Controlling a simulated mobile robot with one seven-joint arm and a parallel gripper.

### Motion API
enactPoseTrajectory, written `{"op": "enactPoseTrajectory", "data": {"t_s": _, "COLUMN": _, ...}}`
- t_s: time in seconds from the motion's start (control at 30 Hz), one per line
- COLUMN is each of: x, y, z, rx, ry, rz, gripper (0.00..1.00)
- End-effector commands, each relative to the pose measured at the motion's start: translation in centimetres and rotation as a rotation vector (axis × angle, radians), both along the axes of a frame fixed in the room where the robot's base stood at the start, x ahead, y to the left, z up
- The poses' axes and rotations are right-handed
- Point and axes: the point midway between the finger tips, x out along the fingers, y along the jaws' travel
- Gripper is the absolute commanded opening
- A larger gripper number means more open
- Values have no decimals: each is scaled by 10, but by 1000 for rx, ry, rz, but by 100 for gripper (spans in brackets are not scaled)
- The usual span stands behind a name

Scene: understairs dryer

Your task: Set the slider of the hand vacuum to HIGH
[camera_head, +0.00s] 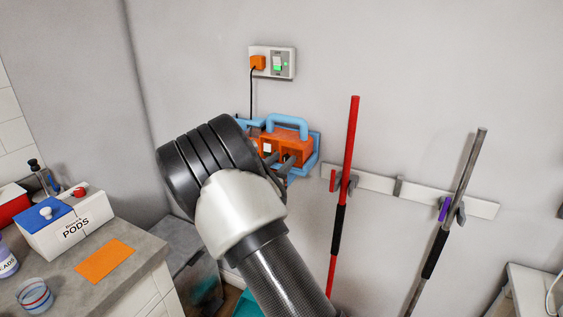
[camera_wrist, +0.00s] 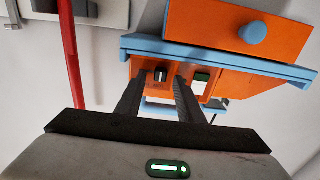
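The hand vacuum appears to be the orange unit (camera_head: 300,146) with a blue handle, in a blue holder on the wall. In the wrist view its orange face (camera_wrist: 215,85) carries a small black slider-like control (camera_wrist: 161,75) and a white and green switch (camera_wrist: 201,80). My gripper (camera_wrist: 157,82) is open, with one finger on each side of the black control in that view. I cannot tell whether the fingers touch it. The control's setting and markings are too small to read. In the head view my gripper (camera_head: 279,163) is in front of the unit and partly hides it.
An outlet with an orange plug (camera_head: 258,62) is above, its black cord hanging down. A red pole (camera_head: 346,180) and a grey pole (camera_head: 455,200) hang from a rail (camera_head: 375,183) close to the right. A counter (camera_head: 128,262) with containers is at left.

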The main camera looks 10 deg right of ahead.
Motion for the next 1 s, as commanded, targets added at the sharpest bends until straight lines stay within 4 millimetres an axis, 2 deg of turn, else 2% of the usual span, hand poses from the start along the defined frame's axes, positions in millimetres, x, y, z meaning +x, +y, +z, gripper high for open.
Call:
{"op": "enactPoseTrajectory", "data": {"t_s": 0.13, "x": 0, "y": 0, "z": 0, "rx": 0, "ry": 0, "rz": 0, "gripper": 33}}
{"op": "enactPoseTrajectory", "data": {"t_s": 0.33, "x": 0, "y": 0, "z": 0, "rx": 0, "ry": 0, "rz": 0, "gripper": 0}}
{"op": "enactPoseTrajectory", "data": {"t_s": 0.53, "x": -1, "y": -1, "z": 0, "rx": 0, "ry": 0, "rz": -1, "gripper": 0}}
{"op": "enactPoseTrajectory", "data": {"t_s": 0.77, "x": -18, "y": -24, "z": -1, "rx": -1, "ry": 1, "rz": -3, "gripper": 0}}
{"op": "enactPoseTrajectory", "data": {"t_s": 1.0, "x": -20, "y": -27, "z": 0, "rx": 1, "ry": -1, "rz": -3, "gripper": 0}}
